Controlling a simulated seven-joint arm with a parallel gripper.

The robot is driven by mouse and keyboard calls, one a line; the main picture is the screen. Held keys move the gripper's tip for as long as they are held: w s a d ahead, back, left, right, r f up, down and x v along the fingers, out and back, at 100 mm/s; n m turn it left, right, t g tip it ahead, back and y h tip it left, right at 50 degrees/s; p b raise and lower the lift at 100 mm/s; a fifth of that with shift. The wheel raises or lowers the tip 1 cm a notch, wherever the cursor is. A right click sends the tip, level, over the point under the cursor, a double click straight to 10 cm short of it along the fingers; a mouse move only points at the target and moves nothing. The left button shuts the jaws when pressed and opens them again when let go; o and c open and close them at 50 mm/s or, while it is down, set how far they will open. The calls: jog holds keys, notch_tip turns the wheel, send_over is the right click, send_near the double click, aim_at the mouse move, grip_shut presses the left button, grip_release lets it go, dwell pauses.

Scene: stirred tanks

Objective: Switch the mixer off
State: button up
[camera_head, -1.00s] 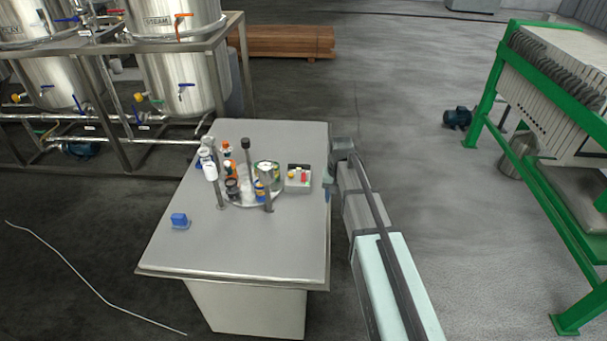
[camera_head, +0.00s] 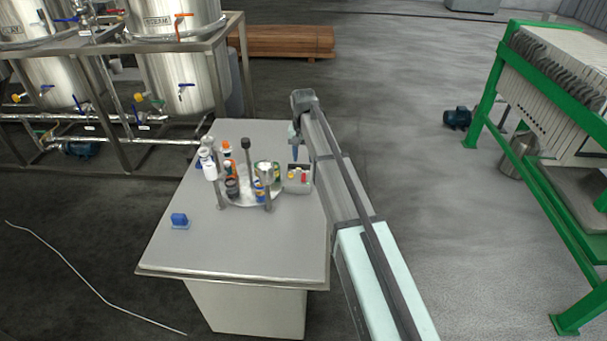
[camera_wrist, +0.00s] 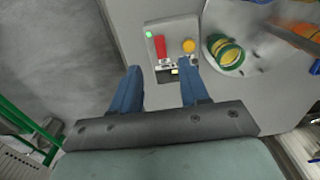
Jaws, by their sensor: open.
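A small pale control box (camera_head: 298,186) stands on the grey table, right of a round tray. In the wrist view, the box (camera_wrist: 170,25) carries a lit green lamp (camera_wrist: 149,34), a red switch or lever (camera_wrist: 160,46) and a yellow round button (camera_wrist: 189,46). A dark slot with a pale part (camera_wrist: 167,74) is at its near edge. My gripper (camera_head: 295,148) is just behind the box in the head view. In the wrist view, its two blue fingers (camera_wrist: 160,72) are apart and empty, short of the red switch. Their height above the box is unclear.
The round tray (camera_head: 240,204) holds several bottles and jars, with upright posts around it; a green-yellow jar (camera_wrist: 228,53) is close to the box. A blue object (camera_head: 180,219) sits on the table (camera_head: 250,250), whose front half is mostly clear.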

aim_at(303, 179)
notch_tip(303, 179, down, 9)
jog(key=shift+r, duration=0.2)
jog(key=shift+c, duration=0.2)
grip_shut()
dwell(0.4)
